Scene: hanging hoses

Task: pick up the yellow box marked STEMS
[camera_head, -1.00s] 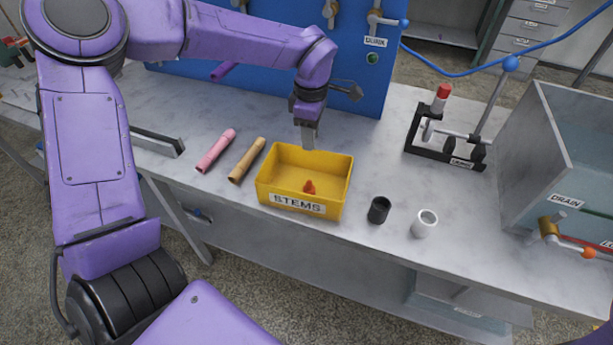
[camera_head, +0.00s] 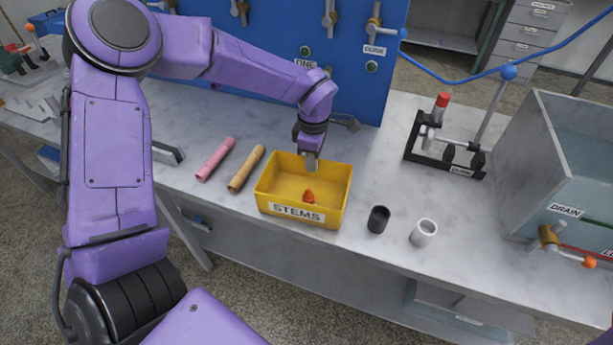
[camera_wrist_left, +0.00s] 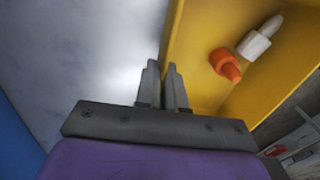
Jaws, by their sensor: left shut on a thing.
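The yellow box marked STEMS (camera_head: 272,187) is an open tray on the grey worktop, its label facing the front. My left gripper (camera_head: 313,166) comes down at its far wall. The jaws are shut on this wall; in the left wrist view the fingertips (camera_wrist_left: 163,75) are at the rim of the yellow box (camera_wrist_left: 203,85). A small orange piece (camera_head: 308,196) lies inside the box. The left wrist view shows the orange piece (camera_wrist_left: 225,65) with a white piece (camera_wrist_left: 260,37) against it. My right gripper is not in view.
A pink tube (camera_head: 215,159) and a tan tube (camera_head: 246,169) lie left of the box. A black cup (camera_head: 378,220) and a white cup (camera_head: 424,233) stand to its right. A blue panel (camera_head: 260,50) stands behind. A black stand (camera_head: 445,155) and a grey tank (camera_head: 530,165) are farther right.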

